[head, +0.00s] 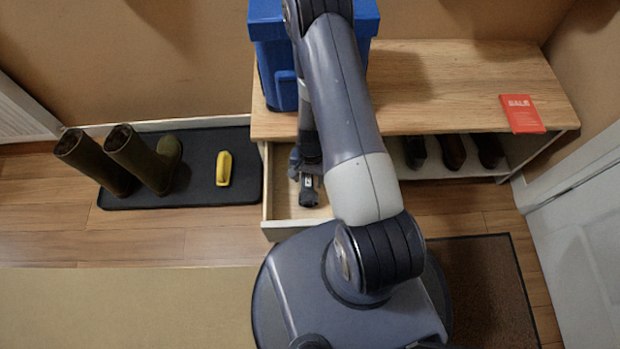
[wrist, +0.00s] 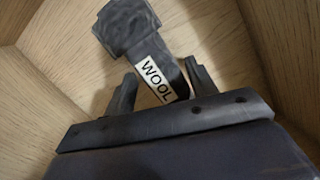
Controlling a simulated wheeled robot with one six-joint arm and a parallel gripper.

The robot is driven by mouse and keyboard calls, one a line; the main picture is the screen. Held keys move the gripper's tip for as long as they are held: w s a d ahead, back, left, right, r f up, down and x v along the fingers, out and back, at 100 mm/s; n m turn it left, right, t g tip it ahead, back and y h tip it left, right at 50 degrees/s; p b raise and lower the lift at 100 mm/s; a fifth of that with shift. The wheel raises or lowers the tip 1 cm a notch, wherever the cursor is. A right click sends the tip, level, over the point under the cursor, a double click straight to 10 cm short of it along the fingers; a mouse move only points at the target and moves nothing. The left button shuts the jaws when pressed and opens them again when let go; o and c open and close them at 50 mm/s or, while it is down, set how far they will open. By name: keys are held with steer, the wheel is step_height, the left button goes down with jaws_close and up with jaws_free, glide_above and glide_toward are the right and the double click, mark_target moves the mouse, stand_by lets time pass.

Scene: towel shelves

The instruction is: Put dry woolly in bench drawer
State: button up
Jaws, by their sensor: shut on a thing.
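The bench drawer (head: 283,212) is pulled open below the left part of the wooden bench. My gripper (wrist: 155,88) is down inside the drawer, shut on a dark grey woolly (wrist: 127,25) with a white label reading "WOOL". The woolly sits between the two fingers, and its wider end sticks out past them. Pale wooden drawer walls surround it in the wrist view.
A blue crate (head: 272,32) stands on the bench (head: 445,85), with a red booklet (head: 521,113) at its right end. Dark shoes (head: 453,152) sit below. Boots (head: 140,158) and a yellow object (head: 223,168) stand on a black mat (head: 205,193) to the left.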

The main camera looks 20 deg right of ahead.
steer(key=shift+s+d+f, duration=0.2)
steer(key=shift+s, duration=0.15)
steer(key=shift+w+a+f, duration=0.15)
steer(key=shift+a, duration=0.05)
steer(key=o, duration=1.2)
steer(key=shift+d, duration=0.2)
steer(key=shift+a, duration=0.1)
